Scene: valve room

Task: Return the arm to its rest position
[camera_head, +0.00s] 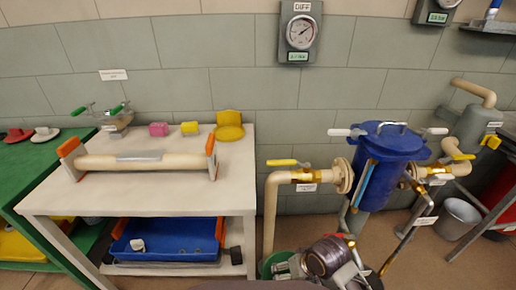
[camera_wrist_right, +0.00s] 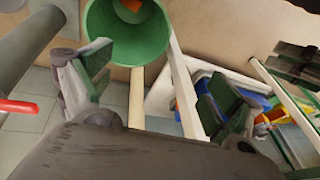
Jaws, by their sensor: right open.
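My right gripper (camera_head: 287,266) is low at the bottom middle of the head view, in front of the blue filter vessel's pipework. Its dark wrist and arm come in from the lower right. In the right wrist view the two green-padded fingers of my right gripper (camera_wrist_right: 156,72) stand wide apart with nothing between them. A green bucket (camera_wrist_right: 128,45) is just beyond the left finger, with something orange inside. The bucket (camera_head: 267,262) is partly hidden behind the gripper in the head view. My left gripper is not in view.
A white table (camera_head: 130,199) stands at the left with a beige pipe piece (camera_head: 120,161); a blue tray (camera_head: 165,242) is on its lower shelf. The blue filter vessel (camera_head: 380,175) and beige pipes with yellow-handled valves (camera_head: 305,176) stand close to my right arm. A grey bucket (camera_head: 456,221) is farther right.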

